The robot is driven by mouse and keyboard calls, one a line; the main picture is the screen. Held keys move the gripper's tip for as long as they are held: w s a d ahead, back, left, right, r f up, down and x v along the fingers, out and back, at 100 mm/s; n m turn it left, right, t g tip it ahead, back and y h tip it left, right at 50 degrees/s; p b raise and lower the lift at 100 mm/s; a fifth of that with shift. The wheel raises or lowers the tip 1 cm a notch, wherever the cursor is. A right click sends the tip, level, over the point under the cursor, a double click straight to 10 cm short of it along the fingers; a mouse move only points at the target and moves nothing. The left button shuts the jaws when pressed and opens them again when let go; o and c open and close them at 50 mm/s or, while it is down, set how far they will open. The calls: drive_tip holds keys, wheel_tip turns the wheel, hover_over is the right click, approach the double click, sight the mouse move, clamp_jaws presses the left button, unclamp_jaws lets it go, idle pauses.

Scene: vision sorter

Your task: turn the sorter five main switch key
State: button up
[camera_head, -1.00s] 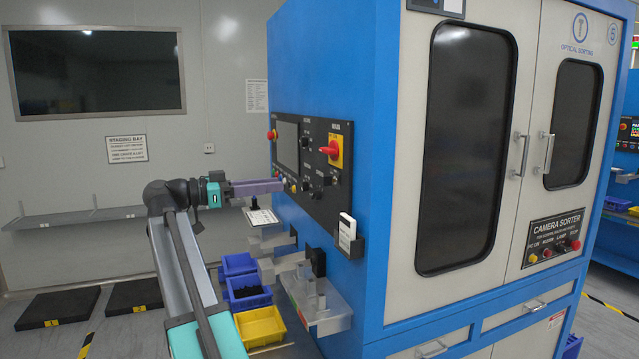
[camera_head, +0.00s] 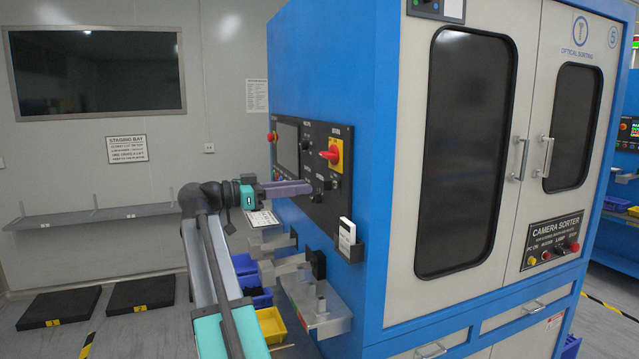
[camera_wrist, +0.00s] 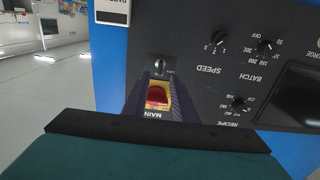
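The blue and white sorter marked 5 (camera_head: 375,150) fills the middle and right of the head view. Its side panel carries a red main switch on a yellow plate (camera_head: 335,153). In the wrist view, which is upside down, this switch (camera_wrist: 157,97) shows between my fingers above the label MAIN. A small key switch (camera_wrist: 160,65) sits just beyond the fingertips; the head view also shows it (camera_head: 334,182). My gripper (camera_head: 308,186) points at the panel, below and left of the red switch. It also shows in the wrist view (camera_wrist: 160,78), fingers apart, empty. Contact cannot be told.
Black knobs (camera_wrist: 221,39) stand out beside the key switch. A white card holder (camera_head: 347,235) and grey brackets (camera_head: 283,265) stick out below the panel. Blue bins (camera_head: 258,297) and a yellow bin (camera_head: 272,326) lie lower.

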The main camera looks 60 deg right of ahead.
sight(329, 185)
drive_tip(key=p+x, duration=0.1)
drive_tip(key=x, duration=0.5)
drive_tip(key=shift+s+d, duration=0.15)
drive_tip(key=shift+d, duration=0.1)
clamp_jaws()
